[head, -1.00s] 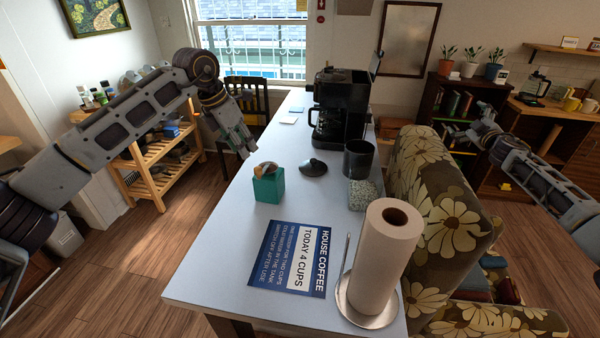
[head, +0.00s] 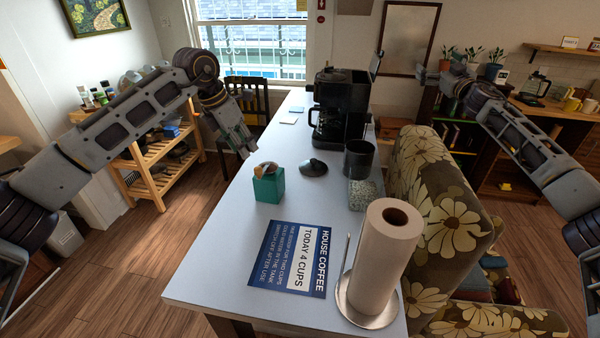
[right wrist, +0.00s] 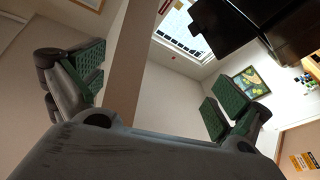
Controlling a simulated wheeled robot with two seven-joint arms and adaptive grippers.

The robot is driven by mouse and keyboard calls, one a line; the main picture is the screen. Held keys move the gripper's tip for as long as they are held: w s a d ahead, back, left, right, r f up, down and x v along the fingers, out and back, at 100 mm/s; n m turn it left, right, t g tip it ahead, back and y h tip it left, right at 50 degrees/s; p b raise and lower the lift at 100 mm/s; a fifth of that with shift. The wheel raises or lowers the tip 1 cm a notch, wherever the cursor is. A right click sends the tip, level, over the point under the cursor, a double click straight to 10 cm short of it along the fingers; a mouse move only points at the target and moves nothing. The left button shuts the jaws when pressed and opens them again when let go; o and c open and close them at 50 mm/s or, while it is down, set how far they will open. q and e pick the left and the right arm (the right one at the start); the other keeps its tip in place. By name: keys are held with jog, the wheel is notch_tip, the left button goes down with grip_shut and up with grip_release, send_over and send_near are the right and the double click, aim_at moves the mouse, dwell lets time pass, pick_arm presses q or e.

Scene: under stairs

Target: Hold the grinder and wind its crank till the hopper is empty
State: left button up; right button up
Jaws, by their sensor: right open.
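A small teal box (head: 268,187) with a brown and orange rounded top (head: 265,168) stands on the pale table; it seems to be the grinder, but I cannot make out a crank or the hopper's contents. A low dark domed object (head: 313,167) lies beside it to the right. My left gripper (head: 243,148) hangs above the table's left edge, behind and left of the teal box, apart from it; its jaw opening is unclear. My right gripper (head: 424,76) is raised beyond the armchair, far from the box. The right wrist view shows its fingers (right wrist: 155,92) wide apart and empty.
A black coffee machine (head: 341,104), dark canister (head: 358,158), clear container (head: 363,194) and paper towel roll (head: 385,258) line the table's right side. A blue sign (head: 292,258) lies in front. A floral armchair (head: 440,205) adjoins the right edge. The left front tabletop is clear.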

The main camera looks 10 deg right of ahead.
jog(key=a+r+y, duration=0.5)
jog(key=a+r, duration=0.7)
jog(key=r, duration=0.2)
jog(key=w+a+f+n+g+y, duration=0.15)
jog(key=a+y, duration=0.25)
jog(key=a, duration=0.7)
jog(key=n+g+y, duration=0.2)
jog(key=n+g, duration=0.5)
jog(key=g, duration=0.7)
send_near(269, 177)
jog(key=w+d+f, duration=0.2)
jog(key=shift+a, duration=0.1)
jog(key=shift+w+a+y, duration=0.1)
jog(key=shift+a+y, duration=0.05)
jog(key=shift+y, duration=0.15)
jog(key=shift+x, duration=5.8)
